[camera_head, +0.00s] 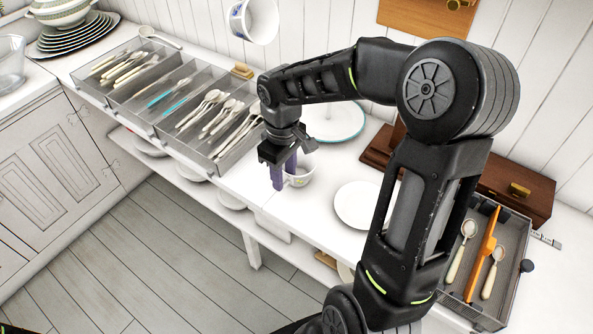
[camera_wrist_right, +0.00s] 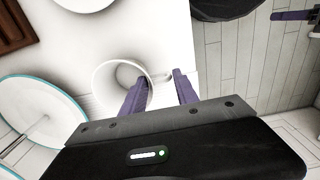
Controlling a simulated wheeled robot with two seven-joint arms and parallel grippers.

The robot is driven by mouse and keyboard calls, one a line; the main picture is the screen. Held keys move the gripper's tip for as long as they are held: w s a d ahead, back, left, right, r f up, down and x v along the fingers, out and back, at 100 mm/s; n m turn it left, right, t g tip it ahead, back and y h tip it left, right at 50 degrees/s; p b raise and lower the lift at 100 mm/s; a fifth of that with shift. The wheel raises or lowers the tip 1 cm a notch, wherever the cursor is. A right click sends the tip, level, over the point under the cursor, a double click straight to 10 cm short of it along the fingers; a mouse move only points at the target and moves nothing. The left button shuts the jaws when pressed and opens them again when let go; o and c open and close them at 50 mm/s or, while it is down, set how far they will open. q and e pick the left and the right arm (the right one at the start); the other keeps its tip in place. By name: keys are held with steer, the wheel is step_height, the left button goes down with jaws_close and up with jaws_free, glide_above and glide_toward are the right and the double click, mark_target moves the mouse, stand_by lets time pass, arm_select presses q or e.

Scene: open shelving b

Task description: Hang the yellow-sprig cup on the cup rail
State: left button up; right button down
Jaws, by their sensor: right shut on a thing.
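A small white cup (camera_head: 304,173) with a faint yellowish mark is on the white counter, or just above it; I cannot tell which. My right gripper (camera_head: 284,178) points down at the cup's left side, its purple fingers shut on the cup. In the right wrist view the cup (camera_wrist_right: 113,72) opens toward the camera, and its handle (camera_wrist_right: 159,77) lies between the fingers. A purple finger, apparently of my left gripper (camera_wrist_right: 291,15), shows at that view's top right; its opening is unclear. The cup rail is not clearly seen.
A blue-patterned cup (camera_head: 253,20) hangs at the top. A cutlery tray (camera_head: 219,165) lies left of the gripper. A teal-rimmed plate (camera_head: 335,119) and white plate (camera_head: 357,204) lie close by the cup. A wooden box (camera_head: 512,190) and wire basket (camera_head: 513,262) are at right.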

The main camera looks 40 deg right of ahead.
step_height(320, 180, up, 10)
stand_by(0.7)
stand_by(1.2)
